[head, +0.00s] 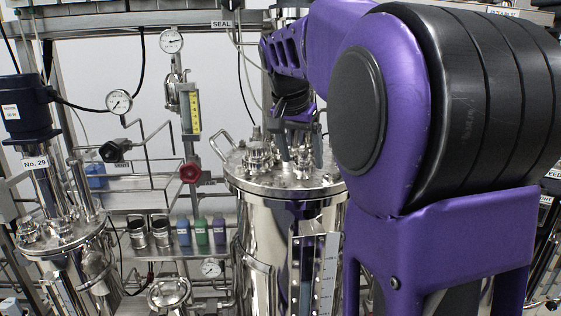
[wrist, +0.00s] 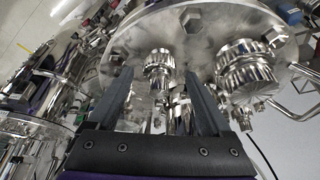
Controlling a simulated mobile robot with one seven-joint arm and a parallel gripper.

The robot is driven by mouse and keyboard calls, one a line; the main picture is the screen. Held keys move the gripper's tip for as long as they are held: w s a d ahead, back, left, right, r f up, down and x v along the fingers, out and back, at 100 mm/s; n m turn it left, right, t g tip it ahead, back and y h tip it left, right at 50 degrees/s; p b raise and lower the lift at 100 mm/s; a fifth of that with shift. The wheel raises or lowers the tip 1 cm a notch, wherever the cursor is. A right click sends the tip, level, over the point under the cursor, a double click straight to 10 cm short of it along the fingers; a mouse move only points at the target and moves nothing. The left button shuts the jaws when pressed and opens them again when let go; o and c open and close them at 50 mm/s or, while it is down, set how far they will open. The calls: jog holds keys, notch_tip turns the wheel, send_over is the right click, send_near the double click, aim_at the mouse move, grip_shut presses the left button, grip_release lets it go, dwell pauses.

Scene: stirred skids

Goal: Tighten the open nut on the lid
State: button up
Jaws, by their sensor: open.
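The round steel lid (head: 262,182) sits on the middle vessel and fills the upper part of the wrist view (wrist: 150,32). A hex nut (wrist: 191,19) stands near the lid's top edge in the wrist view, and another nut (wrist: 116,59) shows at its left side. I cannot tell which nut is the open one. My gripper (head: 302,158) points down just over the lid. It is open, and nothing shows clamped in it. In the wrist view, a ribbed steel fitting (wrist: 159,66) appears between my fingertips (wrist: 158,74); contact cannot be told.
A larger ribbed fitting (wrist: 245,68) stands right of my fingers in the wrist view. A curved handle (head: 218,146) rises at the lid's left. A second vessel (head: 62,240) with a dark motor stands at left. Pipes, gauges and a red knob (head: 190,172) crowd the back.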

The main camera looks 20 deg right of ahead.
jog(key=shift+w+d+f, duration=0.15)
jog(key=shift+f, duration=0.3)
grip_shut()
jog(key=shift+m+p, duration=0.3)
jog(key=shift+r+m+g+h+p, duration=0.15)
jog(key=shift+m+g+h+p, duration=0.15)
jog(key=shift+m+g+p, duration=0.5)
jog(key=m+p, duration=0.1)
jog(key=m, duration=0.3)
jog(key=shift+w+g+h+p, duration=0.15)
jog(key=shift+g+h+p, duration=0.15)
jog(key=shift+p, duration=0.05)
jog(key=m+g+p, duration=0.1)
jog(key=m+g, duration=0.1)
jog(key=m, duration=0.3)
jog(key=shift+w, duration=0.15)
jog(key=shift+m, duration=0.3)
